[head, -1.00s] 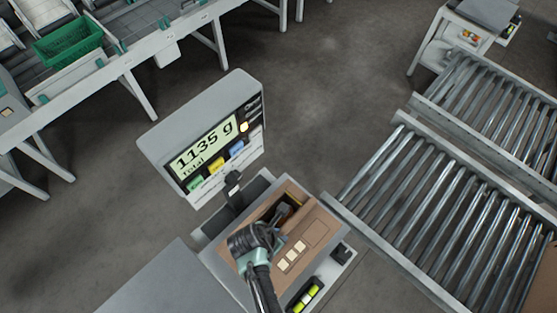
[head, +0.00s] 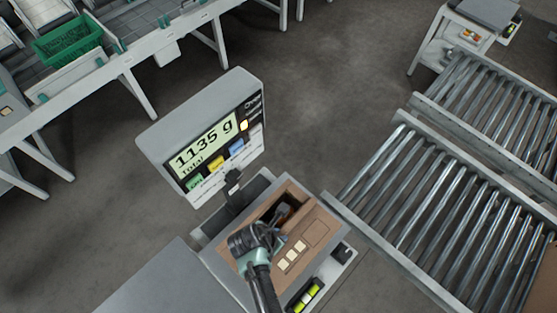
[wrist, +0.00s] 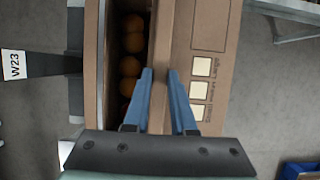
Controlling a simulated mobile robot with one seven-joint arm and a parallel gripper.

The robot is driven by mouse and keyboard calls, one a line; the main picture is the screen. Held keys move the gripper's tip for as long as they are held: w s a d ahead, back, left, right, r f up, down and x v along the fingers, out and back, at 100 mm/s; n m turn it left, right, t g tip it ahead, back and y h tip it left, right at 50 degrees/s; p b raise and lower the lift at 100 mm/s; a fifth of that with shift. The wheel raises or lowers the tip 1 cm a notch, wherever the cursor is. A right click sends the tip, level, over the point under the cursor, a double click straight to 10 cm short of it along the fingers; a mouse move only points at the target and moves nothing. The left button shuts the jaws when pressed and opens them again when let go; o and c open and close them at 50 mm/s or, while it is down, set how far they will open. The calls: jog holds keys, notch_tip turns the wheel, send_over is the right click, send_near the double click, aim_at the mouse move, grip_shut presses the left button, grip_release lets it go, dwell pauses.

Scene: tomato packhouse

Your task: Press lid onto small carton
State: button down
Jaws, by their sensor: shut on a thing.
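The small brown cardboard carton (head: 290,189) sits on the scale in the head view. It also shows in the wrist view (wrist: 94,75), with orange-red tomatoes (wrist: 131,66) visible through a long dark gap. The brown cardboard lid (head: 319,232) lies over the right part of the carton, with pale printed squares on it. In the wrist view the lid (wrist: 214,25) lies right of the gap. My gripper (wrist: 160,72) has its blue fingers closed on the lid's edge beside the gap. In the head view my gripper (head: 282,213) reaches over the opening.
The scale display (head: 205,147) reads 1135 g and stands just behind the carton. A roller conveyor (head: 430,215) runs close on the right. A grey surface (head: 165,285) lies at the lower left. A green crate (head: 68,41) sits on a far bench.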

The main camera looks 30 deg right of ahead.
jog(key=shift+f+b, duration=1.35)
jog(key=shift+f, duration=0.65)
dwell(0.8)
jog(key=c, duration=0.7)
grip_release()
jog(key=shift+c, duration=1.4)
notch_tip(320, 180, up, 8)
jog(key=p, duration=0.8)
jog(key=shift+r+p, duration=0.1)
jog(key=shift+p, duration=0.3)
